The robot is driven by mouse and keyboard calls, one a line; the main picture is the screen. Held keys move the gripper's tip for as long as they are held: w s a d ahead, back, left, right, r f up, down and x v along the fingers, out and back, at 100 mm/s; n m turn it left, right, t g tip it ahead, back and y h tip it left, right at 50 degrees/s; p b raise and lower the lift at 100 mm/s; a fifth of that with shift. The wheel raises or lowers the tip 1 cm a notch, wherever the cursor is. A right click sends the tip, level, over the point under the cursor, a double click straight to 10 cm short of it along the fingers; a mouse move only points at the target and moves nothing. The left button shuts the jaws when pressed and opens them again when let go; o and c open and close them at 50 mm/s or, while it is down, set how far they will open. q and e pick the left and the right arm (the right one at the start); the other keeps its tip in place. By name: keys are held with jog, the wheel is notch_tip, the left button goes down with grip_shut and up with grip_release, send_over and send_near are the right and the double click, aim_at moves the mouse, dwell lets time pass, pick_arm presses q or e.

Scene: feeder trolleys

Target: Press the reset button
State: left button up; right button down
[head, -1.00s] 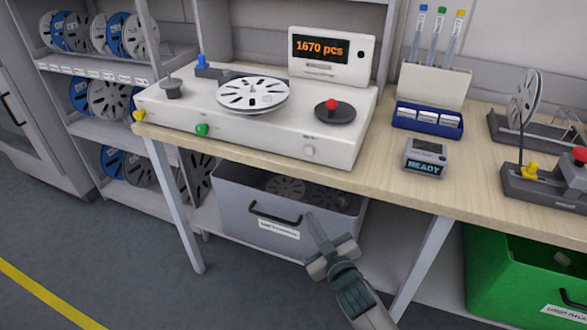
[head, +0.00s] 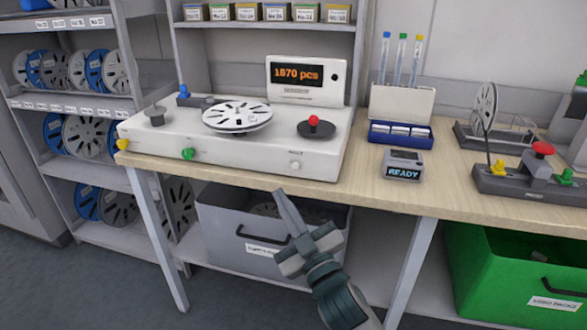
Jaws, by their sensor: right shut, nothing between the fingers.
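A white reel counter (head: 240,150) stands on the left of the wooden bench. Its orange display (head: 297,75) reads about "1670 pcs". A small round white button (head: 295,165) is on its front face at the right; I cannot read the label by it. A green knob (head: 188,154) and a yellow knob (head: 122,145) are further left on the front. A red knob (head: 314,121) sits on a black disc on top. My right gripper (head: 281,197) is shut and empty, in front of and below the counter, apart from it. My left gripper is out of view.
A grey bin (head: 222,228) sits under the bench behind my gripper, a green bin (head: 500,285) at the right. A "READY" box (head: 403,166), a blue tray (head: 400,135) and a reel stand (head: 530,186) are on the bench (head: 350,185). A shelf (head: 80,105) of reels stands left.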

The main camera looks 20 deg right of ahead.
aim_at(295, 166)
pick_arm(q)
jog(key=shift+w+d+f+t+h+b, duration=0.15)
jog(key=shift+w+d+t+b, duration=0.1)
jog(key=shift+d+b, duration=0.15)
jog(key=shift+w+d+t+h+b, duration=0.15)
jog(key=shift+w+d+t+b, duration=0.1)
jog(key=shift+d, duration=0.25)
pick_arm(e)
jog(key=w+d, duration=0.1)
jog(key=w, duration=0.1)
jog(key=w+d, duration=0.2)
jog(key=w, duration=0.1)
jog(key=w+d, duration=0.2)
jog(key=shift+w, duration=0.15)
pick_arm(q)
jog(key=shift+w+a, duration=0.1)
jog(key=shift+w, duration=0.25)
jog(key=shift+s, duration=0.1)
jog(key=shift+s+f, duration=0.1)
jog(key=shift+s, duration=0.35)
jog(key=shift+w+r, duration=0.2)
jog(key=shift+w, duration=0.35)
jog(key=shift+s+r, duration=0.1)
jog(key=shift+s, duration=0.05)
pick_arm(e)
jog(key=shift+w, duration=0.15)
